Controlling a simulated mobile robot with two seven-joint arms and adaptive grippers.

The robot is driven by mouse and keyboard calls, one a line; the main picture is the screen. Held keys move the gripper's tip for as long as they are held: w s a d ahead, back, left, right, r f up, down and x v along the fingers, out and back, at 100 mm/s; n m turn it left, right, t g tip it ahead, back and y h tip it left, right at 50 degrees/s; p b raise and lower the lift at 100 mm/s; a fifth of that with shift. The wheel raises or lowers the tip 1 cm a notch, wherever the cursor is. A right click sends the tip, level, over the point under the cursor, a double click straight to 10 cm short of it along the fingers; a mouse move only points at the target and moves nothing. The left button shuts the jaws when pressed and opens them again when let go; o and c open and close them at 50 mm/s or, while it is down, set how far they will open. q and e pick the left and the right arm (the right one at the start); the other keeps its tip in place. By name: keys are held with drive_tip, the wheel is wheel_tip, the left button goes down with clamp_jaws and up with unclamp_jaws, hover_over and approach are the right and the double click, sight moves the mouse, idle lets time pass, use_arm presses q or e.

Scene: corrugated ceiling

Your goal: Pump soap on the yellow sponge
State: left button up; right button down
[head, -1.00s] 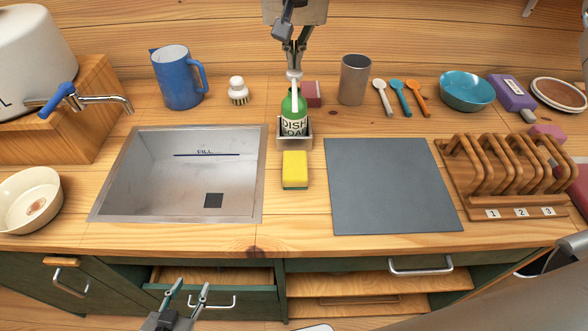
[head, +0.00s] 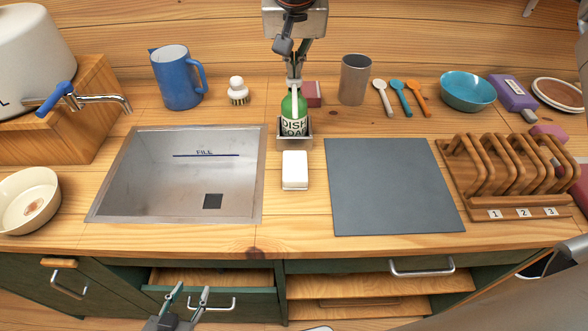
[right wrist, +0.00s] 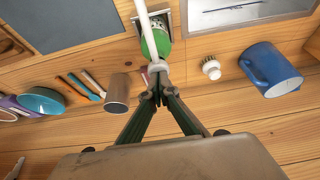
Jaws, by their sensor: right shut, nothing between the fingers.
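The green dish soap bottle (head: 294,117) stands upright in a small metal holder (head: 282,141) at the back of the counter. The sponge (head: 295,170), yellow a second ago, now looks white and lies just in front of it. My right gripper (head: 295,80) is shut and empty, down on the pump top. In the right wrist view its fingertips (right wrist: 159,92) are together at the white pump (right wrist: 148,30) above the green bottle (right wrist: 156,38). My left gripper (head: 187,296) is open and empty, low in front of the counter by a drawer.
The sink (head: 182,172) is left of the sponge and a grey mat (head: 391,185) is right of it. A scrub brush (head: 238,92), a red block (head: 312,94) and a grey cup (head: 354,80) stand near the bottle. A wooden rack (head: 506,175) is further right.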

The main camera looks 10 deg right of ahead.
drive_tip(key=shift+r+p, duration=1.4)
drive_tip(key=shift+p, duration=0.15)
drive_tip(key=shift+r+p, duration=0.3)
wheel_tip(320, 180, up, 2)
drive_tip(key=shift+r+p, duration=0.1)
drive_tip(key=shift+p, duration=1.05)
wheel_tip(320, 180, up, 4)
drive_tip(key=shift+f, duration=0.15)
